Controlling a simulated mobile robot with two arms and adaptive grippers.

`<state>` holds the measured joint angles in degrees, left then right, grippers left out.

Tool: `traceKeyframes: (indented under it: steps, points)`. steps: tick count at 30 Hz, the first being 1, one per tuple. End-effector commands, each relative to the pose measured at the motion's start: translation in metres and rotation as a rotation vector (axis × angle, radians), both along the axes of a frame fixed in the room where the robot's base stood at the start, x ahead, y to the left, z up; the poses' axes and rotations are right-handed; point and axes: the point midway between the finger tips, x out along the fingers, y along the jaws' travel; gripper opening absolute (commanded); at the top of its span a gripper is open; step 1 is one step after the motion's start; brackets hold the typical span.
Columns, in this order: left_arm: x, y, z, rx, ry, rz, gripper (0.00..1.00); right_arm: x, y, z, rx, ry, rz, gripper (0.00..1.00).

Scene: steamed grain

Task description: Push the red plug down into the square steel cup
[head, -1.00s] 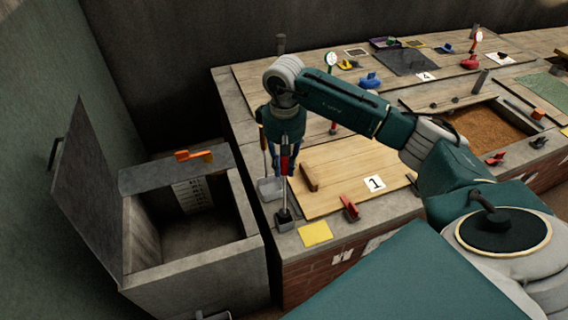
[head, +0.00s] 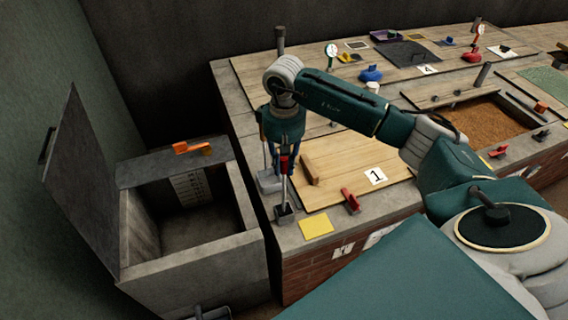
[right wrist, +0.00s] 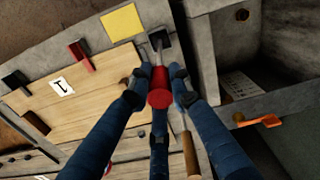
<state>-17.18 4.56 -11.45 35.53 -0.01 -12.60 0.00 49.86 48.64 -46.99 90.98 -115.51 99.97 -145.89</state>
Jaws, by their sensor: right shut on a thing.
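The red plug (head: 284,165) stands upright with a thin steel rod below it, at the front left corner of the bench. My right gripper (head: 283,172) points down around it and is shut on it. In the right wrist view the plug's round red top (right wrist: 159,97) sits between the fingers of my right gripper (right wrist: 160,76). The small dark square steel cup (head: 284,213) stands on the stone ledge directly below. The rod's lower end reaches the cup (right wrist: 160,39); how deep it sits inside I cannot tell. My left gripper is not in view.
A grey scoop (head: 268,184) is close left of my gripper. A wooden board (head: 340,160), red clip (head: 350,200) and yellow square (head: 316,226) lie to the right. An open stone bin (head: 190,262) with an orange handle (head: 192,148) on its rim stands left.

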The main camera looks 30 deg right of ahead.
Motion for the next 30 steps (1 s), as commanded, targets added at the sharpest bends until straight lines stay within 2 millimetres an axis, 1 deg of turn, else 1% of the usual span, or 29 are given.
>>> traceKeyframes:
  steps: [3, 4, 6, 7, 15, 17, 19, 23, 30]
  points:
    - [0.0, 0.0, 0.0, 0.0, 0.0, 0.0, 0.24, 0.0, 0.0, 0.001, 0.0, -0.001, 0.0, 0.0]
    - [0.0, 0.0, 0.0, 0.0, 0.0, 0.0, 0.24, 0.0, 0.0, 0.001, 0.0, -0.001, 0.0, 0.23]
    - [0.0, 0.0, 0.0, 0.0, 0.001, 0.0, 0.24, 0.0, 0.0, 0.001, 0.0, -0.001, 0.0, 0.37]
    - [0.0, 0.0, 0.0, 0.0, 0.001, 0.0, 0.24, 0.0, 0.0, 0.001, 0.0, -0.001, 0.0, 0.41]
    - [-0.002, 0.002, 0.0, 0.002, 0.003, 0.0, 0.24, 0.0, 0.0, 0.0, 0.0, 0.0, 0.0, 0.41]
    - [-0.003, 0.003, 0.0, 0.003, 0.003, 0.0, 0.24, 0.0, 0.0, 0.003, 0.0, -0.001, 0.0, 0.41]
    - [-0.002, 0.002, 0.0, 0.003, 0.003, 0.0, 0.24, 0.001, 0.0, 0.009, 0.0, -0.003, 0.0, 0.41]
    - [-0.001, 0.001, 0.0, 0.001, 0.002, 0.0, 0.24, 0.002, 0.0, 0.031, 0.0, -0.006, 0.001, 0.41]
    - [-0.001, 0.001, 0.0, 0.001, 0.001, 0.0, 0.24, 0.001, 0.0, 0.083, 0.0, -0.005, 0.0, 0.41]
